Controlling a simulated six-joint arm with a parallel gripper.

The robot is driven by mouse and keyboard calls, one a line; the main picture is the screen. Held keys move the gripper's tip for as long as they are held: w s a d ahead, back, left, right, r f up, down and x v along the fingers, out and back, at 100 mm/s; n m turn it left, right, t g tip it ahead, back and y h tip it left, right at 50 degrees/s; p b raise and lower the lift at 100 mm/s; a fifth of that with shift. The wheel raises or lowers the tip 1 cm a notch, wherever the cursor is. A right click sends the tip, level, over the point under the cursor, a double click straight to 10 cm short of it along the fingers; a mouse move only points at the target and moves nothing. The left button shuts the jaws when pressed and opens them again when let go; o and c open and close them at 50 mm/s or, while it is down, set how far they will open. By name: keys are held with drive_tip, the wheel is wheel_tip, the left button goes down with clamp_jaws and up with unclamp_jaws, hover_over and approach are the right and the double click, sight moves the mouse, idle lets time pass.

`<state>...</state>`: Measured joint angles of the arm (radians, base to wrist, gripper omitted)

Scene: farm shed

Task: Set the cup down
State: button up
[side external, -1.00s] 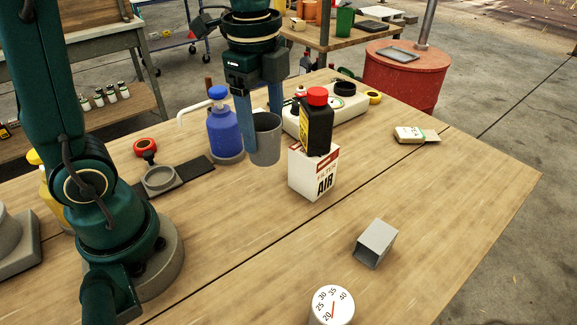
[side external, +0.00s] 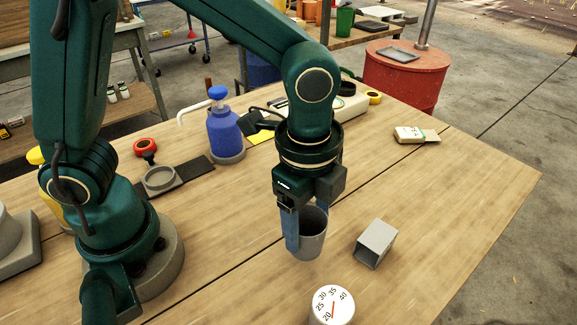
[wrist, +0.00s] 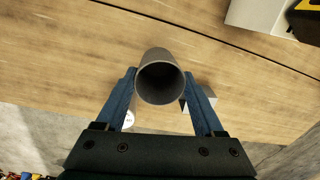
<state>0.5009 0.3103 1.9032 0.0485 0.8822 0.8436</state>
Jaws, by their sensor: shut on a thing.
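The grey cup (side external: 312,240) is upright between the fingers of my gripper (side external: 305,228), near the front middle of the table. My gripper is shut on the cup, with one blue finger on each side. In the wrist view the cup (wrist: 160,80) shows its open mouth between the two fingertips of my gripper (wrist: 160,85). I cannot tell for sure whether the cup's base touches the wooden table (side external: 450,190) or hangs a little above it.
A grey square tube (side external: 375,244) lies just right of the cup. A round white dial (side external: 331,305) stands in front of it. A blue pump bottle (side external: 224,132) stands behind to the left.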

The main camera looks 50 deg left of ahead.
drive_tip(key=shift+f, duration=1.7)
drive_tip(key=shift+f, duration=0.1)
drive_tip(key=o, duration=1.3)
wheel_tip(320, 180, up, 12)
drive_tip(key=shift+s+a+n+t, duration=0.95)
drive_tip(key=shift+a+n, duration=1)
drive_tip(key=shift+n, duration=0.7)
drive_tip(key=shift+s+a+n+t, duration=0.7)
drive_tip(key=shift+s+a+n, duration=0.4)
drive_tip(key=shift+a+n, duration=1.2)
drive_tip(key=shift+s+a+n+t, duration=0.95)
drive_tip(key=shift+a+n, duration=0.7)
drive_tip(key=shift+n, duration=1.3)
